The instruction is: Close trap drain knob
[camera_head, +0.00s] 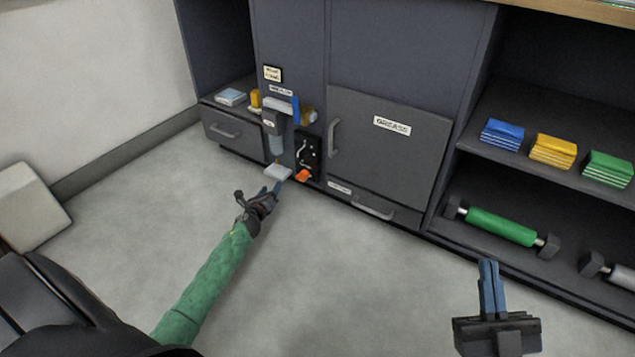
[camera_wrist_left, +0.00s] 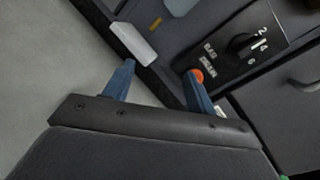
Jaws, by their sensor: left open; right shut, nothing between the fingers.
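A black panel (camera_head: 309,150) on the lower cabinet front carries a dial with numbers, seen in the left wrist view (camera_wrist_left: 246,44), and lettering that appears to read BAR and DRAIN. An orange knob (camera_head: 303,175) sits at its lower end; in the left wrist view the orange knob (camera_wrist_left: 197,75) is partly hidden behind the right-hand finger. My left gripper (camera_head: 273,189) is open and empty, low in front of the cabinet; its fingers (camera_wrist_left: 161,69) are apart, one overlapping the knob in view. Contact cannot be told. My right gripper (camera_head: 489,264) is shut and empty, far to the right.
A clear bowl unit (camera_head: 275,142) hangs left of the panel above a white tray (camera_head: 277,172), also in the left wrist view (camera_wrist_left: 131,42). A grey door (camera_head: 385,150) with a handle is to the right. Shelves hold coloured stacks and a green roller (camera_head: 501,227).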

